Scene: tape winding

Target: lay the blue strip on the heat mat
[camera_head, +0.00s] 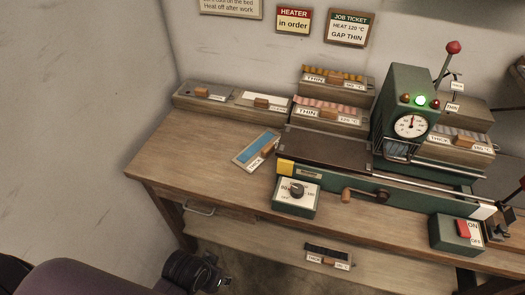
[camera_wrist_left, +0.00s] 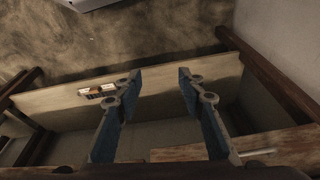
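In the head view only my dark left wrist (camera_head: 190,268) shows, low in front of the table and away from the strip. My right gripper is not in view.
Labelled trays (camera_head: 330,113) line the back. The table's left part (camera_head: 190,145) is clear. A lower shelf (camera_wrist_left: 60,103) lies below my left gripper.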

